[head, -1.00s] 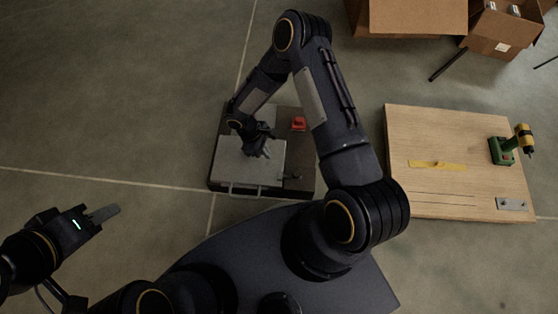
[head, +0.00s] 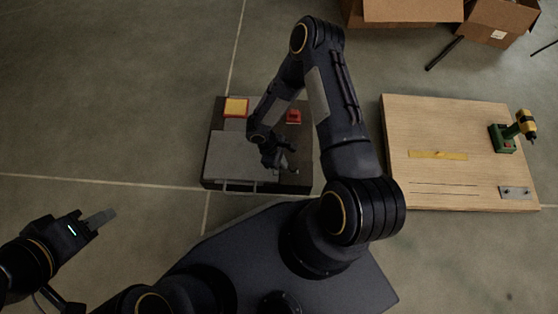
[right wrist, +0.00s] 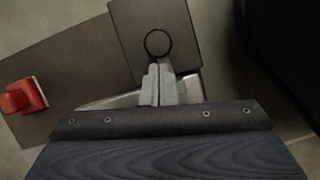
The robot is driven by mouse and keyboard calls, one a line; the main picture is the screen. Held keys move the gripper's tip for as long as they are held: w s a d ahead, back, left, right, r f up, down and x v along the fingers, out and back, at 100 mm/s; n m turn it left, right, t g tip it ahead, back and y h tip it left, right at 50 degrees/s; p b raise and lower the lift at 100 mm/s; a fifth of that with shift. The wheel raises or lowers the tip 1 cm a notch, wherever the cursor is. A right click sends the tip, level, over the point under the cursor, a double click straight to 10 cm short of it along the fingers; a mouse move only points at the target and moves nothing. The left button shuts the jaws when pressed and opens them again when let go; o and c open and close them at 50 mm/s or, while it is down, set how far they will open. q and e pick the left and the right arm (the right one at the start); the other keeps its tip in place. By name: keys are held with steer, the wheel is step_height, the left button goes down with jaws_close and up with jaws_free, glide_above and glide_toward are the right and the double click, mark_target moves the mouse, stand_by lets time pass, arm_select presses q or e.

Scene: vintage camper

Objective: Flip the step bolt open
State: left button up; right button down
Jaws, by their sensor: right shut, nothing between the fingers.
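The step unit is a dark base (head: 220,121) with a grey plate (head: 229,152) and a bar handle along its front edge. The step bolt, near the plate's front right corner, is largely hidden by my right gripper in the head view. My right gripper (head: 290,171) is shut and empty, low over that corner. Its closed fingers (right wrist: 158,74) also show in the right wrist view, just short of a dark ring (right wrist: 158,43) on a dark surface; I cannot tell whether they touch. My left gripper (head: 102,218) is away to the left; its opening cannot be judged.
A red block (head: 294,116) and a yellow pad with a red edge (head: 236,107) sit on the base's far side. A wooden board (head: 440,120) with a green and yellow drill (head: 503,137) lies right. Cardboard boxes (head: 410,10) stand behind. The left floor is clear.

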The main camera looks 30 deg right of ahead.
mark_target(293, 165)
arm_select(q)
steer(key=shift+f, duration=0.1)
arm_select(e)
steer(key=shift+s+d, duration=0.5)
steer(key=shift+d, duration=0.3)
steer(key=shift+s+d, duration=0.45)
steer(key=shift+d, duration=0.35)
